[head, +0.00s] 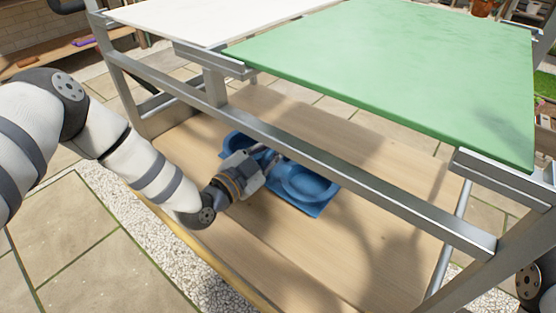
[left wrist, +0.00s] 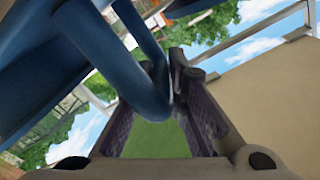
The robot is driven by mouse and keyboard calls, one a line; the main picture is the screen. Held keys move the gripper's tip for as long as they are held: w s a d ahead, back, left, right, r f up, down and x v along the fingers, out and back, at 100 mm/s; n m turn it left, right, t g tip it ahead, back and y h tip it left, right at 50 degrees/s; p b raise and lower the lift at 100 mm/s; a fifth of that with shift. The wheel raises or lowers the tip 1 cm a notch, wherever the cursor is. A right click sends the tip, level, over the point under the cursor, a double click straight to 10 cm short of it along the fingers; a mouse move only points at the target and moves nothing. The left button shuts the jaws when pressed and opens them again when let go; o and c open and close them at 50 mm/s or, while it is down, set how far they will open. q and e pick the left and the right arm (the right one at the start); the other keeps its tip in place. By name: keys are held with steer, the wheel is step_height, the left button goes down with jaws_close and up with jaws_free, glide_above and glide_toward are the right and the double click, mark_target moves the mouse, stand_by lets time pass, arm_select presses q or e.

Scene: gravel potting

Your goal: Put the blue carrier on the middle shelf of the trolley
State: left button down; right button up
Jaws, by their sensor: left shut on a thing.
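The blue carrier (head: 306,187) is over the wooden lower shelf (head: 370,235) of a metal-framed stand, behind its front rail. Round openings show in its top. I cannot tell whether it touches the shelf or hangs just above it. My left gripper (head: 264,162) reaches under the rail and is shut on the carrier's handle, partly hiding it. In the left wrist view the blue handle (left wrist: 143,75) passes between the fingers of my left gripper (left wrist: 168,85). I cannot tell if this stand is the trolley; no separate middle shelf shows. My right gripper is out of view.
A green panel (head: 400,70) and a white panel (head: 180,18) cover the stand's top. Bare wood surrounds the carrier. Paving (head: 80,235) and gravel lie in front.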

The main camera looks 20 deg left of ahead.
mark_target(275, 168)
arm_select(q)
steer(key=f, duration=0.2)
steer(key=f+b, duration=0.1)
steer(key=shift+w+a+f, duration=0.15)
steer(key=shift+w+f, duration=0.2)
steer(key=shift+f, duration=0.05)
steer(key=shift+r, duration=0.1)
steer(key=c, duration=1.6)
jaws_free()
steer(key=shift+s, duration=0.2)
steer(key=p+v, duration=0.1)
steer(key=v, duration=0.6)
steer(key=shift+s+a, duration=0.1)
steer(key=shift+s, duration=0.05)
